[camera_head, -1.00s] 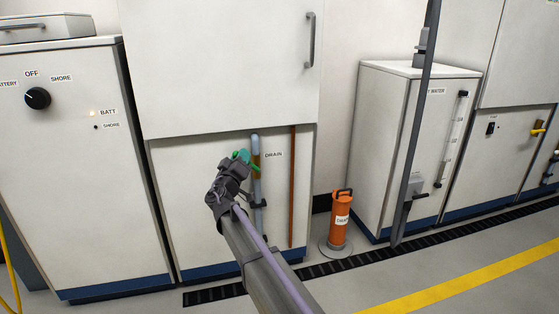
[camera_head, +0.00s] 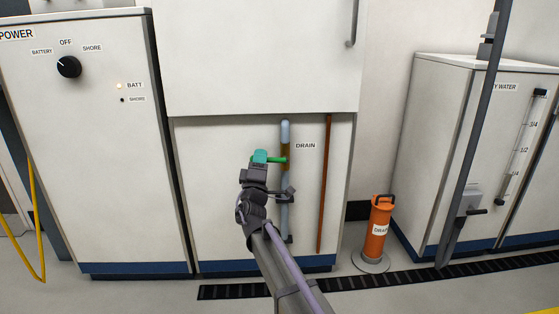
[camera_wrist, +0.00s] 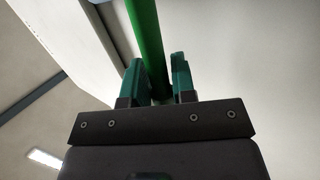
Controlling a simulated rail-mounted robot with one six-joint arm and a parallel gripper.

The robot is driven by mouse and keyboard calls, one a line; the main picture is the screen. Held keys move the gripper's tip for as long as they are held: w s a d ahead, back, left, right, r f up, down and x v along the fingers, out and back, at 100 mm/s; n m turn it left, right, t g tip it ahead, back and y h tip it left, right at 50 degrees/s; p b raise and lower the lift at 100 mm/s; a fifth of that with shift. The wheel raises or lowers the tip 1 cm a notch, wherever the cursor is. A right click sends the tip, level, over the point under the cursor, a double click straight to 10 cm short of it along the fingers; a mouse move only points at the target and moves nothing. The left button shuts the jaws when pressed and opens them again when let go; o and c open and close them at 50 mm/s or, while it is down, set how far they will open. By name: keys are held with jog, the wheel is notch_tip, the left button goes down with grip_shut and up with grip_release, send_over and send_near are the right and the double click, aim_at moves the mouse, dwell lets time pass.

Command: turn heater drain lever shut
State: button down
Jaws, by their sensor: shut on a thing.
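The green drain lever (camera_head: 277,160) is on the grey vertical drain pipe (camera_head: 285,190), by the DRAIN label (camera_head: 306,146). It lies nearly level, across the pipe, with its free end to the left. My gripper (camera_head: 260,157), with teal fingers, is at that left end and shut on the lever. In the wrist view the lever (camera_wrist: 144,35) runs as a long green bar between the two fingers of my gripper (camera_wrist: 160,78). The part of the lever between the fingers is partly hidden by them in the head view.
A copper-coloured pipe (camera_head: 325,190) runs down the cabinet right of the lever. An overhanging upper cabinet (camera_head: 260,60) is above. An orange cylinder (camera_head: 378,225) stands on the floor to the right. The power cabinet (camera_head: 90,180) is at left.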

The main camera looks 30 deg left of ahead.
dwell(0.4)
jog(key=c, duration=1.1)
grip_release()
jog(key=shift+f, duration=0.1)
jog(key=shift+s+d+f+b, duration=0.15)
jog(key=shift+s+f+b, duration=0.1)
jog(key=shift+b, duration=0.05)
jog(key=s+d, duration=0.1)
jog(key=s, duration=0.3)
jog(key=s+d, duration=0.1)
jog(key=s, duration=0.3)
jog(key=s+d, duration=0.2)
jog(key=s, duration=0.1)
jog(key=shift+s+d, duration=0.1)
jog(key=shift+s, duration=0.3)
